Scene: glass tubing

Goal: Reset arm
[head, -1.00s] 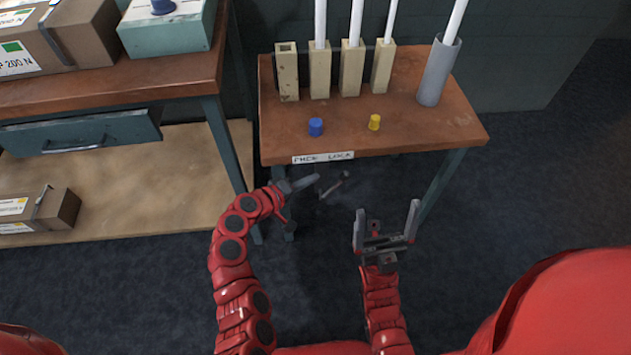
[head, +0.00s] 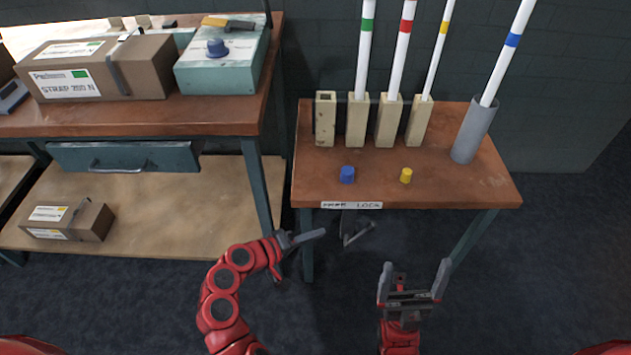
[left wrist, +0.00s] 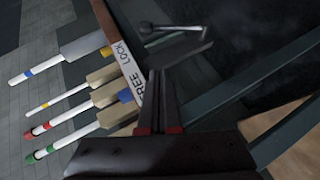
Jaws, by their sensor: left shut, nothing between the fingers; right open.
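My left gripper (head: 318,235) is shut and empty, in front of the small wooden table (head: 330,185) and below its front edge. In the left wrist view its fingers (left wrist: 160,65) show together, with the table's label strip beyond them. My right gripper (head: 415,275) is open and empty, its fingers pointing up, in front of the table and apart from it. A metal lever (head: 358,236) hangs below the table's front edge, close to the left gripper's tip; whether they touch cannot be told.
White tubes with green (head: 367,25), red (head: 407,27) and yellow (head: 444,27) bands stand in beige blocks. A blue-banded tube (head: 513,40) leans in a grey holder (head: 474,130). A blue cap (head: 347,174) and yellow cap (head: 406,175) sit near the edge. A workbench (head: 150,117) stands left.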

